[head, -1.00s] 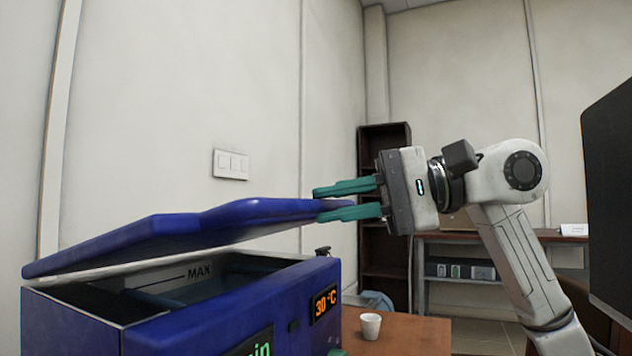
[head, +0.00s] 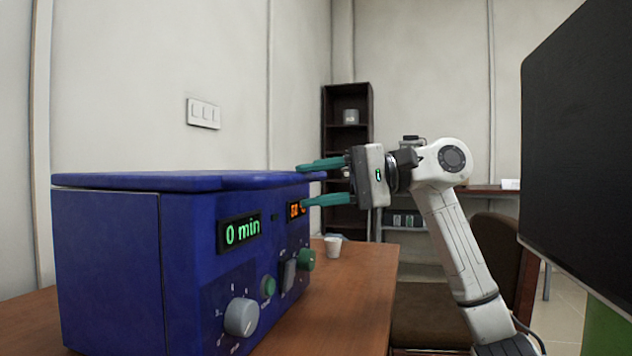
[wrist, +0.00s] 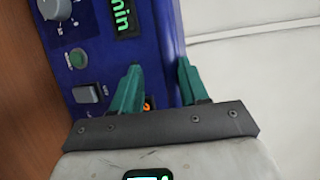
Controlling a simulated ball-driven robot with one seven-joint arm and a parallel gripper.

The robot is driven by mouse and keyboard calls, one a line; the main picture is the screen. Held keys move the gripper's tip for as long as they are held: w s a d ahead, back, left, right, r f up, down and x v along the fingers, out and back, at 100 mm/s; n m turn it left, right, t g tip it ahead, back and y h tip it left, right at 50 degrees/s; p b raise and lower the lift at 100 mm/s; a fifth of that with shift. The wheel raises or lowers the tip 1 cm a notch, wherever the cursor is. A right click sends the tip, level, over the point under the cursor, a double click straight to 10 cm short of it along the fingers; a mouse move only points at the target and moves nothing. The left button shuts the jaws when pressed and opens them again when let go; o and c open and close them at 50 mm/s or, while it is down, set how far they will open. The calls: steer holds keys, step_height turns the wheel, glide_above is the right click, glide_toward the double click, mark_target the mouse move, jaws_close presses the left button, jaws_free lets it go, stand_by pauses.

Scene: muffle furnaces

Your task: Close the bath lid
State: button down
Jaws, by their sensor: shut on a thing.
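The blue bath (head: 110,265) stands on the wooden table, its front panel showing dials and lit displays. Its blue lid (head: 170,180) lies level along the top of the body, with no gap visible from this side. My gripper (head: 300,185) is at the lid's right end, one teal finger above its edge and one below, shut on it. The lower finger partly covers the orange display (head: 296,210). In the wrist view, the fingers (wrist: 160,62) reach over the edge of the blue bath (wrist: 95,30). The bath's inside is hidden.
A white cup (head: 333,247) stands on the wooden table (head: 345,300) right of the bath. A large dark panel (head: 580,140) rises at the right. A dark shelf (head: 347,105) and a chair (head: 430,310) are behind and beside my arm.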

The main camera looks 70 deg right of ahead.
steer(key=shift+w+f, duration=0.1)
steer(key=shift+f, duration=0.7)
steer(key=c, duration=1.1)
jaws_free()
steer(key=shift+o, duration=0.2)
steer(key=shift+d, duration=0.1)
steer(key=r+p+v, duration=0.1)
steer(key=p+v, duration=0.2)
steer(key=v, duration=0.8)
steer(key=shift+p, duration=0.3)
